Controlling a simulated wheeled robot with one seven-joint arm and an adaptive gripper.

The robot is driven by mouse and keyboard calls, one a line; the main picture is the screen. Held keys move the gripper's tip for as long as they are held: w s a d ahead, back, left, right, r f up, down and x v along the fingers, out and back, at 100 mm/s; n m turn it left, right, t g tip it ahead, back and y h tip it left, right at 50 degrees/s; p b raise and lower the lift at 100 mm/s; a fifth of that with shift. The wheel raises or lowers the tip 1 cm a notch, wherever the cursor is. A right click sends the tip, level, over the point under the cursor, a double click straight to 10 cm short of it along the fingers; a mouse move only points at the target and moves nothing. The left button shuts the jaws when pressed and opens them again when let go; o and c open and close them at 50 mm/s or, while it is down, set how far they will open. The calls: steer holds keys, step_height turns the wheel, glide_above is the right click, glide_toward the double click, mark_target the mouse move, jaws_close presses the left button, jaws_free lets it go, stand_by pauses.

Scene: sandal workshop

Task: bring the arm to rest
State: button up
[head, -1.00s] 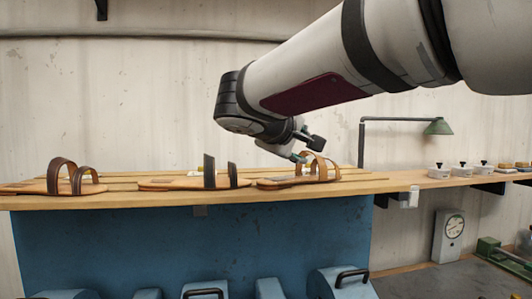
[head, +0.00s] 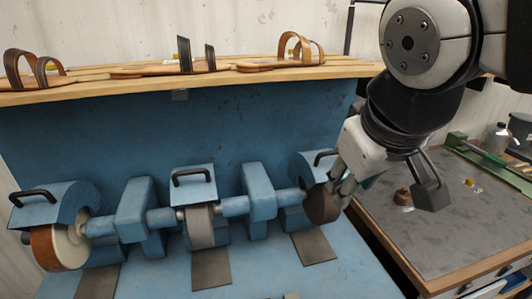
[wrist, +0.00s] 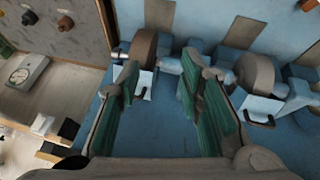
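My gripper (head: 350,188) is at the right of the head view, pointing down and partly hidden by my wrist. It is in front of the right end of the blue grinding machine, near its dark brown wheel (head: 321,205). In the wrist view my gripper (wrist: 160,68) shows two green-padded fingers spread apart. Nothing is between them except the blue machine surface beyond. Whether a finger touches the wheel cannot be told.
Strap sandals (head: 286,55) stand on the wooden shelf (head: 100,86) above the machine. A grey-topped bench (head: 440,238) lies at right, with a small brown-topped object (head: 402,197) on it. A dial scale (wrist: 28,69) shows in the wrist view.

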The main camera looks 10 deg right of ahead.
steer(key=shift+m+y, duration=0.7)
steer(key=shift+y, duration=0.2)
steer(key=s+a+f, duration=0.1)
steer(key=s, duration=0.1)
steer(key=s+a+f, duration=0.1)
steer(key=f, duration=0.1)
steer(key=shift+s+a+f, duration=0.15)
steer(key=shift+s+a, duration=0.05)
steer(key=shift+s, duration=0.2)
